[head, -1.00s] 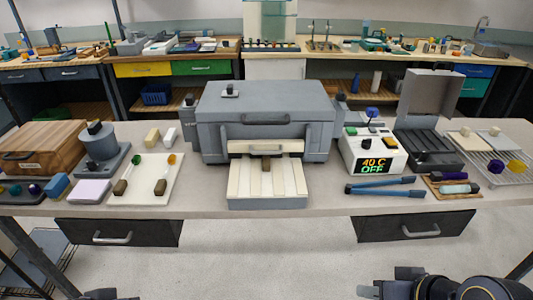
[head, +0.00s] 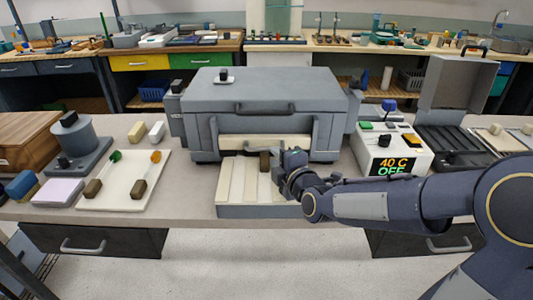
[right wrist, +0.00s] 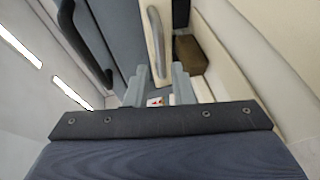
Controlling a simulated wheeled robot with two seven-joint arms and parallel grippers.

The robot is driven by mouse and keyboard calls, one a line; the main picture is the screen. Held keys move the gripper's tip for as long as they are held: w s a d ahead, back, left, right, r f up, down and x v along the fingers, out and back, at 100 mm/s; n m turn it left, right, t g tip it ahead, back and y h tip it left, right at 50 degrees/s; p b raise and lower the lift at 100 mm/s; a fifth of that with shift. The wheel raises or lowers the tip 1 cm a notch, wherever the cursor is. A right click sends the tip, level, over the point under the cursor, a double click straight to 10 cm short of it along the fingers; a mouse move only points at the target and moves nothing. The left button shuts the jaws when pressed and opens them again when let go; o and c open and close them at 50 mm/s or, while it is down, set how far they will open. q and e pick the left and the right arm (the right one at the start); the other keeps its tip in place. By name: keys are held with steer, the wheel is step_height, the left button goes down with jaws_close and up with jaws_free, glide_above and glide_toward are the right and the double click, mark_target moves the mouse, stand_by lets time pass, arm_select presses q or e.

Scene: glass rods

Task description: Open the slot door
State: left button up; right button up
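The slot door (head: 250,142) is a cream panel on the front of the grey box-shaped machine (head: 265,105); it looks shut. Its bar handle shows in the right wrist view (right wrist: 156,45), on the cream door panel. My right gripper (head: 284,159) is in front of the machine, just right of a brown block (head: 265,160) below the door. In the right wrist view my right gripper (right wrist: 160,88) has its two fingers apart with a gap between them, near the handle. I cannot tell whether they touch it. My left gripper is not in view.
A cream slotted tray (head: 238,182) sits in front of the door. A heater box reading 40 C OFF (head: 392,150) stands to the right, beyond my forearm. The front table strip is narrow.

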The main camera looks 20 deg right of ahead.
mark_target(268, 150)
steer(key=shift+x, duration=2.35)
steer(key=shift+c, duration=0.3)
jaws_close()
